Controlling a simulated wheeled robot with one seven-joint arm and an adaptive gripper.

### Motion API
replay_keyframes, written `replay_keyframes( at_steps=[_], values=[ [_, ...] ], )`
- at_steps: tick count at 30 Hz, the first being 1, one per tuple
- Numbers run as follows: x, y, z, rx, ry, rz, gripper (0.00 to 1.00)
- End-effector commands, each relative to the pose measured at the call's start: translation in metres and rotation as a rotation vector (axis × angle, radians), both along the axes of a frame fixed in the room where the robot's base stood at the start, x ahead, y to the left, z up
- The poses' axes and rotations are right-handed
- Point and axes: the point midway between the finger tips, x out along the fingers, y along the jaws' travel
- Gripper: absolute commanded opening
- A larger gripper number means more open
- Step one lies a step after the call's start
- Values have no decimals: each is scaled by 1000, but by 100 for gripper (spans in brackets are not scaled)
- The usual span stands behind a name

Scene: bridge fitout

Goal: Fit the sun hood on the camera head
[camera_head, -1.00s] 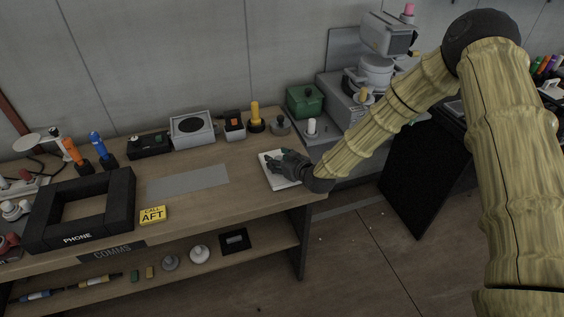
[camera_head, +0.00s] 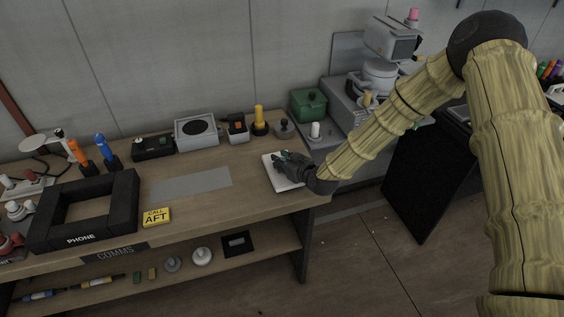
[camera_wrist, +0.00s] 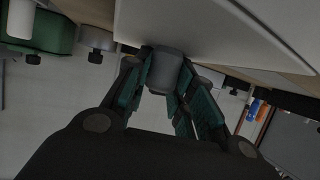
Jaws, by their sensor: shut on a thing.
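A flat white piece (camera_head: 283,181), which looks like the sun hood, lies at the right end of the wooden desk. It fills the top of the wrist view (camera_wrist: 215,30). My gripper (camera_head: 286,160) is at this piece. In the wrist view my gripper (camera_wrist: 168,68) is shut on a grey block (camera_wrist: 165,72) that sits against the white piece. Whether the piece touches the desk I cannot tell. The camera head (camera_head: 393,40), a grey box with a dark front and a pink knob on top, stands on a round mount at the back right.
A green box (camera_head: 308,104) and a white-topped post (camera_head: 315,130) stand between desk and camera mount. Small devices, including a grey speaker box (camera_head: 196,131), line the desk's back. A black PHONE frame (camera_head: 85,238) is at left. A grey mat (camera_head: 190,184) lies bare mid-desk.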

Motion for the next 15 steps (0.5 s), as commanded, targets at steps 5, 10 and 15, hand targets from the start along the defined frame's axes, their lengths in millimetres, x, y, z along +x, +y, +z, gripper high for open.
replay_keyframes(
  at_steps=[5,10,15],
  values=[
    [0,0,12,0,-1,0,0],
    [0,0,20,0,0,0,0],
    [0,0,29,1,-1,0,0]
  ],
)
